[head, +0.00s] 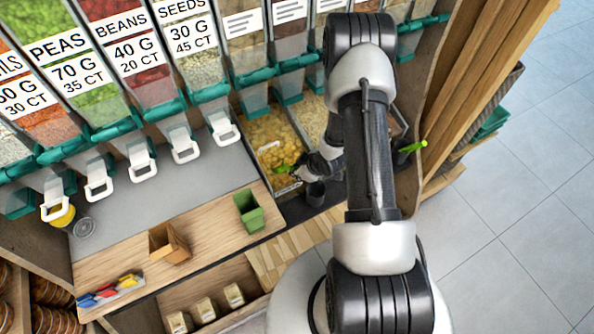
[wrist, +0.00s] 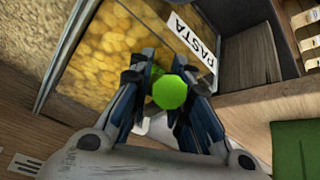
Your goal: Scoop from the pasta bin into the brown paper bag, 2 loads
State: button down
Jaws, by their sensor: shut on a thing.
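The pasta bin (wrist: 88,85) fills the upper left of the wrist view, with yellow pasta and a PASTA label (wrist: 192,42). It also shows in the head view (head: 267,132). My gripper (wrist: 165,82) is shut on a green scoop (wrist: 170,92), whose round handle end faces the wrist camera. The scoop's bowl is mostly hidden by the gripper. In the head view my gripper (head: 303,170) and the green scoop (head: 283,168) are at the pasta bin's front edge. The brown paper bag (head: 170,246) stands open on the wooden counter, left of the bin.
A green container (head: 248,211) stands on the counter between the bag and the bin. A dark cup (head: 315,193) is close by my gripper. Another green scoop (head: 413,146) is at the bins' right end. Dispensers with white handles line the back.

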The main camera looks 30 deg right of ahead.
jog(key=s+r+t+p, duration=0.1)
jog(key=s+r+t, duration=0.1)
jog(key=s+r, duration=0.4)
jog(key=shift+s+d+r+y+p, duration=0.15)
jog(key=shift+d+r+y+p, duration=0.15)
jog(key=shift+r+y+p, duration=0.1)
dwell(0.5)
dwell(0.7)
